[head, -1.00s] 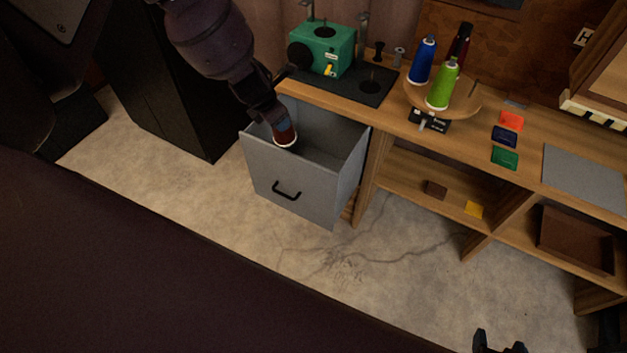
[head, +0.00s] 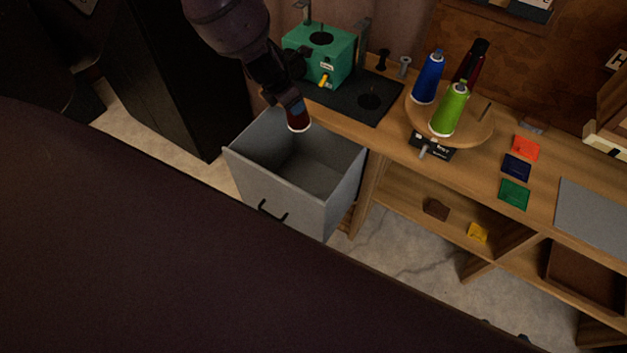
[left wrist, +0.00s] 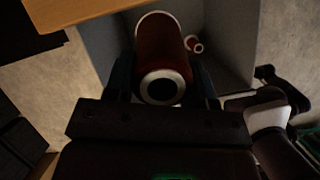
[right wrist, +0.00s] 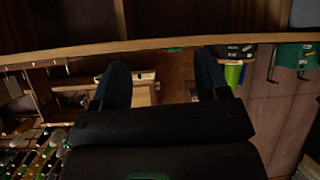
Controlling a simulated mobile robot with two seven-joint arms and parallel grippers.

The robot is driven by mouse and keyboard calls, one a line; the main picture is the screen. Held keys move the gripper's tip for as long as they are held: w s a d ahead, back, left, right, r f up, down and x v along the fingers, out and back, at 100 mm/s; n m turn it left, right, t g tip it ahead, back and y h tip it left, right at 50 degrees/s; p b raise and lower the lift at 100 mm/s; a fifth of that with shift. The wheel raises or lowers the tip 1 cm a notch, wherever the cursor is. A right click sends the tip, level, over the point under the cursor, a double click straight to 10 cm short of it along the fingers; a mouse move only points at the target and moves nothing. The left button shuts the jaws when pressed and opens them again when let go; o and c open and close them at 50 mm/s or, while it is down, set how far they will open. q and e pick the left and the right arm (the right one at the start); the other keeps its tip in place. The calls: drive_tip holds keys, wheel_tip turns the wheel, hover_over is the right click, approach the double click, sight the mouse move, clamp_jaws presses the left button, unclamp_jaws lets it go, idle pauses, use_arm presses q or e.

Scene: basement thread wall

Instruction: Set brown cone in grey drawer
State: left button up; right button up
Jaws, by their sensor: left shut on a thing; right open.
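My left gripper (head: 290,103) is shut on the brown cone (head: 299,121), a dark reddish-brown thread cone with a pale lower rim. It holds the cone above the back part of the open grey drawer (head: 285,205). In the left wrist view the cone (left wrist: 161,52) sits between the two fingers, its near end showing a white ring. The grey drawer wall (left wrist: 232,35) shows beyond it, with a small reddish, white-ringed thing (left wrist: 194,44) inside. My right gripper (right wrist: 163,88) is open and empty in the right wrist view.
A green box (head: 318,55) stands on a dark mat behind the drawer. A round wooden stand (head: 478,128) holds blue, green and dark red cones. Coloured squares lie on the bench (head: 480,160). A black cabinet (head: 150,85) stands left of the drawer.

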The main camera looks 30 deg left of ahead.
use_arm(q)
drive_tip(key=f, duration=0.1)
drive_tip(key=f+b, duration=0.1)
drive_tip(key=shift+w+f, duration=0.2)
drive_tip(key=shift+f, duration=0.15)
drive_tip(key=s+f+g+b, duration=0.15)
drive_tip(key=f+b, duration=0.55)
drive_tip(key=f, duration=0.8)
drive_tip(key=s+f+g+b, duration=0.1)
drive_tip(key=s+f+b, duration=0.2)
drive_tip(key=f+b, duration=0.85)
drive_tip(key=w+a+f+p, duration=0.2)
drive_tip(key=a+f, duration=0.1)
drive_tip(key=f, duration=0.2)
drive_tip(key=shift+w+a+f+p, duration=0.15)
drive_tip(key=shift+w+f+p, duration=0.05)
drive_tip(key=shift+f+p, duration=0.1)
use_arm(e)
wheel_tip(320, 180, down, 16)
drive_tip(key=s+g, duration=0.1)
drive_tip(key=g, duration=0.1)
drive_tip(key=shift+s+a+r+n, duration=0.25)
drive_tip(key=shift+s+n, duration=0.05)
use_arm(q)
drive_tip(key=shift+f+t, duration=0.1)
drive_tip(key=shift+t, duration=0.15)
drive_tip(key=shift+f, duration=0.35)
use_arm(e)
drive_tip(key=shift+f, duration=0.1)
